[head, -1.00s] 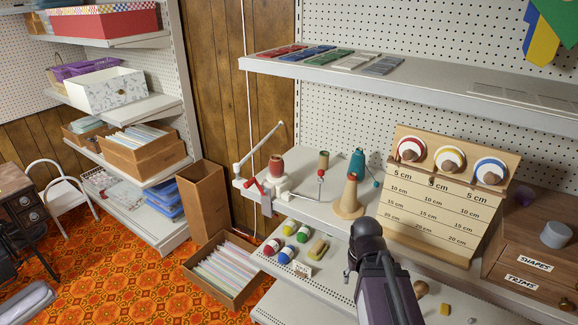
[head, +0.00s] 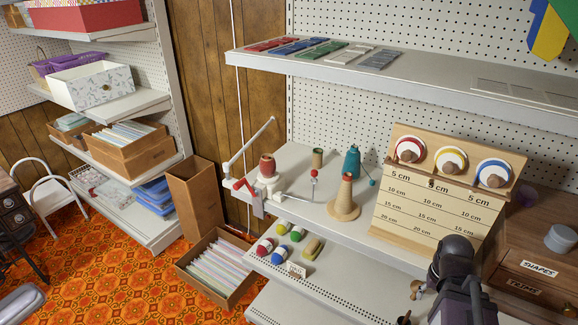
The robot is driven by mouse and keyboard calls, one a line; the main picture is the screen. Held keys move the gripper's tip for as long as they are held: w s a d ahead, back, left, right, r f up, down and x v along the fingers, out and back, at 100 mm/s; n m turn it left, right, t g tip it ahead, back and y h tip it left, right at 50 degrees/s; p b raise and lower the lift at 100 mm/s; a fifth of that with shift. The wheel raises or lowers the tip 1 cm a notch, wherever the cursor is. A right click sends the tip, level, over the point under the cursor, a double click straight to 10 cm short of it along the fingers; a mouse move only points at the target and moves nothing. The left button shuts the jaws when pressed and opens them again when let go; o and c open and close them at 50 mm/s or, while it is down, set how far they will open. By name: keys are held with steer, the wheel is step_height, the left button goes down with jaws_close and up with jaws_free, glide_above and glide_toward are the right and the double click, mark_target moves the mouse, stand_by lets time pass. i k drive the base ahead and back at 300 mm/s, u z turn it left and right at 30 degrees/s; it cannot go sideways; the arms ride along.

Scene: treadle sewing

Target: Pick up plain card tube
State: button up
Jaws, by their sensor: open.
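The plain card tube (head: 317,158) is a small brown cylinder. It stands upright at the back of the middle white shelf. A teal spool or cone (head: 352,162) stands to its right, and a red thread spool (head: 267,166) on a white stand is to its left. Part of my arm shows at the lower right, well apart from the tube. My gripper's fingers cannot be seen.
A wooden measure board (head: 432,215) with three ribbon reels stands right of the cone. A thin white arm (head: 250,145) rises at the shelf's left end. An upper shelf (head: 400,78) overhangs the tube.

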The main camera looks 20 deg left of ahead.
mark_target(267, 167)
steer(key=z, duration=0.4)
steer(key=k, duration=0.95)
steer(key=u, duration=1.3)
steer(key=i, duration=0.75)
steer(key=z, duration=0.1)
